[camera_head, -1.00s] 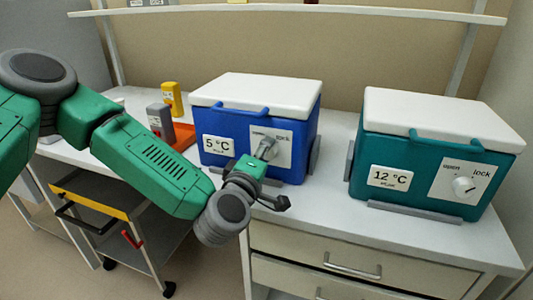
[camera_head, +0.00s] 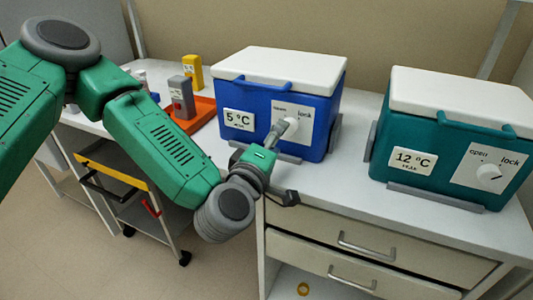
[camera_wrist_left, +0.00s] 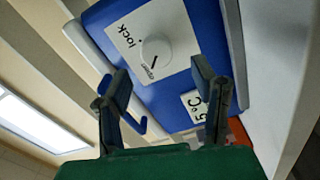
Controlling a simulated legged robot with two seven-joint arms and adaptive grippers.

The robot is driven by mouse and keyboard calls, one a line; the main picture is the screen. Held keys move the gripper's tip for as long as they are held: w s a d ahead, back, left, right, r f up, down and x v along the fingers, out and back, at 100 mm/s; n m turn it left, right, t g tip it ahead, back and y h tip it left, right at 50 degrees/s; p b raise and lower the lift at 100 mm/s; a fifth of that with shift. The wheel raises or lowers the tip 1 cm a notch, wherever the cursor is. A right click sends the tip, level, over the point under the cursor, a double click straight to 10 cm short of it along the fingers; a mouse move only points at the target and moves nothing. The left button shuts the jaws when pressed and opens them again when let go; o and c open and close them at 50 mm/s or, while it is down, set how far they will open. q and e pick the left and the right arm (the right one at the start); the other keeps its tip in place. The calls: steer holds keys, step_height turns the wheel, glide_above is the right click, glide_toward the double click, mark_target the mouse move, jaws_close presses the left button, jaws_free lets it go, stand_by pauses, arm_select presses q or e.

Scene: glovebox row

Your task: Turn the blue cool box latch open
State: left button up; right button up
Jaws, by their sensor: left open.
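The blue cool box (camera_head: 262,105), with a white lid and a 5 °C label, stands on the bench. Its latch is a round white knob (camera_head: 291,126) on a white plate marked open and lock. In the left wrist view the knob (camera_wrist_left: 157,48) shows whole, and its dark mark points toward the word open. My left gripper (camera_head: 281,129) is in front of the plate, a little short of the knob. In the left wrist view its two fingers (camera_wrist_left: 162,88) are apart with nothing between them. My right gripper is out of view.
A teal cool box (camera_head: 440,140) marked 12 °C stands to the right. An orange tray (camera_head: 203,112) with a grey and a yellow block is at the left. A cart (camera_head: 125,195) stands by the bench, left of the drawers (camera_head: 330,230). Bare bench lies between the boxes.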

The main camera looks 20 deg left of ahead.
arm_select(q)
steer(key=s, duration=0.6)
steer(key=shift+s+a, duration=0.15)
steer(key=shift+s, duration=0.25)
steer(key=shift+f, duration=0.1)
